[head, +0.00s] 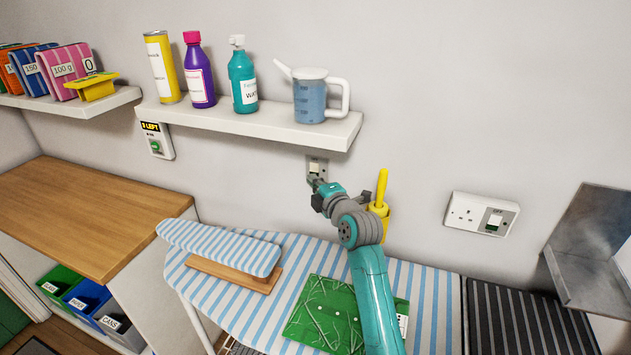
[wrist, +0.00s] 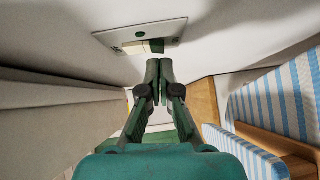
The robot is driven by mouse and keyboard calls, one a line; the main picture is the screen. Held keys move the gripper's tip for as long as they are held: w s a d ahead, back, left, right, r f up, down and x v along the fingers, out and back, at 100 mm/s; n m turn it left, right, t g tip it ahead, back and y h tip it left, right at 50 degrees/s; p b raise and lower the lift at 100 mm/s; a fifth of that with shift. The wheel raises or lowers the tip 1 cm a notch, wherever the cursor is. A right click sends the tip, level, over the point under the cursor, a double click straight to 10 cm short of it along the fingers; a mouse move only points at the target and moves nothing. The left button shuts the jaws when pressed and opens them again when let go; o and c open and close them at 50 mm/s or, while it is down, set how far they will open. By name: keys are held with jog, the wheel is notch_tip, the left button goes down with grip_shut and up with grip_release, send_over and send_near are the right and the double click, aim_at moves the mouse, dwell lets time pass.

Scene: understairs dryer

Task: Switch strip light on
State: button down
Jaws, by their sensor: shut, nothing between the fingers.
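A small wall switch (head: 317,165) sits under the right end of the white shelf. In the wrist view its pale plate (wrist: 112,40) shows a green dot, a cream rocker and a dark green patch beside the rocker. My gripper (head: 318,187) is just below the switch in the head view, partly covering its lower part. In the wrist view the fingertips (wrist: 159,63) are together, empty, and close to the plate's lower edge. I cannot tell whether they touch it. No strip light is visible, and the rocker's on or off position is unclear.
The shelf (head: 230,118) above holds several bottles and a jug (head: 311,98). A yellow holder (head: 380,210) is right beside my arm. The striped ironing board (head: 215,295) lies below. Another control (head: 157,141) and a socket plate (head: 481,213) are on the wall.

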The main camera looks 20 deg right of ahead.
jog(key=shift+w+d, duration=0.25)
jog(key=shift+w, duration=0.05)
jog(key=shift+w+d+f, duration=0.1)
jog(key=shift+w, duration=0.05)
dwell(0.3)
notch_tip(320, 180, up, 10)
dwell(0.6)
